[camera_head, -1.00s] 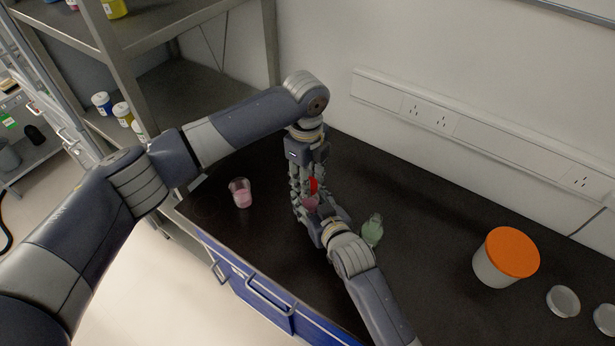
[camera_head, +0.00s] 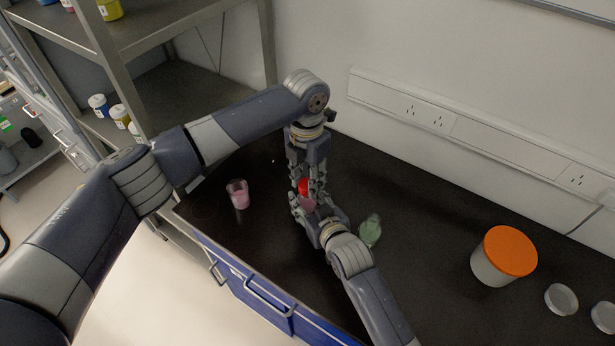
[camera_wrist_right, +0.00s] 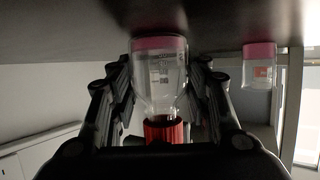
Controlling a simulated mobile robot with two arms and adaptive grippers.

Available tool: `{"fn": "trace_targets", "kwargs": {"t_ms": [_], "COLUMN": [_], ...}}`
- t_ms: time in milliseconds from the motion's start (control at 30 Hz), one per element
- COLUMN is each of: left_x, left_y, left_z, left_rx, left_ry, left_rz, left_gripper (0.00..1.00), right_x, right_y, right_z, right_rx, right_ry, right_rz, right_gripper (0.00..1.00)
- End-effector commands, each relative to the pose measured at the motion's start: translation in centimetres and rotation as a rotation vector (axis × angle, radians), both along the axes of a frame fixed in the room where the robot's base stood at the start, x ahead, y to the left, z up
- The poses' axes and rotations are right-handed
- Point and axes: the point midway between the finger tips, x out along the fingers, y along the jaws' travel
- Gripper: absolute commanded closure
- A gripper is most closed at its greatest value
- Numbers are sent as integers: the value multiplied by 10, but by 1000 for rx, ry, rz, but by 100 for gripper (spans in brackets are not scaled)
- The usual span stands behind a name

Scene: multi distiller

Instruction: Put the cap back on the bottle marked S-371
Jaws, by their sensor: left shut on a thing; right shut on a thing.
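A small clear bottle (camera_head: 308,204) with pink liquid stands over the black bench in the head view, a red cap (camera_head: 303,187) at its top. My right gripper (camera_head: 309,209) comes from the front and is shut on the bottle. My left gripper (camera_head: 305,186) points down from above and is shut on the red cap. The right wrist view shows the scene upside down: the bottle (camera_wrist_right: 159,80) is between my right fingers, with the red cap (camera_wrist_right: 164,130) at its neck, lined up with it. How fully it is seated is unclear. The bottle's label is too small to read.
A green-tinted flask (camera_head: 370,230) stands close to the right. A white tub with an orange lid (camera_head: 510,251) and two pale dishes (camera_head: 561,299) are farther right. The wall is behind.

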Motion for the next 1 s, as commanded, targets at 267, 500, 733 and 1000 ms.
{"fn": "trace_targets", "kwargs": {"t_ms": [267,500,733,1000], "left_x": [0,0,0,1], "left_y": [0,0,0,0], "left_z": [0,0,0,21], "left_rx": [0,0,0,-1], "left_ry": [-1,-1,-1,-4], "left_rz": [-33,-31,-31,-30], "left_gripper": [76,49,49,49], "right_x": [-1,-1,-1,-1], "right_y": [-1,-1,0,0], "right_z": [-2,-2,-2,-2], "right_rx": [-2,-2,-2,-2], "right_ry": [4,4,4,4], "right_rz": [-1,-1,0,0], "right_gripper": [100,100,100,100]}}
